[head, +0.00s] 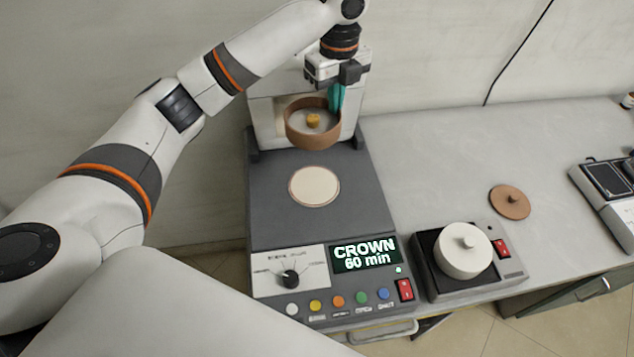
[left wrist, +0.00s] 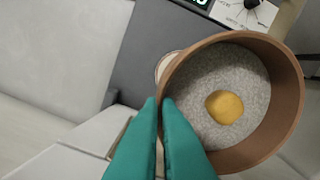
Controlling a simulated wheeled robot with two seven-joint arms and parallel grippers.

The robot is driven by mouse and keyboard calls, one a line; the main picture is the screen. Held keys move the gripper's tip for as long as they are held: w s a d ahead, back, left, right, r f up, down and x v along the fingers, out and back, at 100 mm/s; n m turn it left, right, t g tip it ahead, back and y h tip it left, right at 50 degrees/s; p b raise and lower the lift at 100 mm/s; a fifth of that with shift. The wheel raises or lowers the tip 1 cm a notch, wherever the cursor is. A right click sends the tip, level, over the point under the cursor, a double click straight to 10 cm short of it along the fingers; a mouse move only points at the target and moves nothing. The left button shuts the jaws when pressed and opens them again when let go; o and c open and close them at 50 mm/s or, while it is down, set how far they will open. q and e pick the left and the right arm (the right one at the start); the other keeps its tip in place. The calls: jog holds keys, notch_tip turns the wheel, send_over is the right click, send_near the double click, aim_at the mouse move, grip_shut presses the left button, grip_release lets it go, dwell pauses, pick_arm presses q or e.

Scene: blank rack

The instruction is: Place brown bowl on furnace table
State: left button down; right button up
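The brown bowl (head: 313,138) is in the air in the head view, in front of the upright back of the furnace unit. It holds grey grainy material with a small yellow-orange piece in the middle. My left gripper (head: 336,97) is shut on the right side of its rim with teal fingers. In the left wrist view the bowl (left wrist: 287,110) sits at the fingertips of my left gripper (left wrist: 164,105), slightly tilted in the picture. The furnace table (head: 270,200) is a dark grey top with a round pale plate (head: 314,186), which is bare. My right gripper is out of view.
The furnace's front panel (head: 290,262) has a dial, coloured buttons and a screen reading "CROWN 60 min". To the right stand a small device with a white lidded pot (head: 463,251), a brown lid (head: 510,202) and a scale-like device (head: 606,180). The grey bench (head: 430,160) is clear between.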

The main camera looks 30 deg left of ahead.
aim_at(335, 122)
pick_arm(q)
notch_tip(335, 122, down, 18)
jog(key=shift+r+p, duration=0.15)
jog(key=shift+p, duration=0.95)
jog(key=c, duration=1.6)
grip_release()
jog(key=shift+c, duration=0.2)
notch_tip(335, 122, up, 12)
jog(key=shift+r+b, duration=0.1)
jog(key=shift+b, duration=0.7)
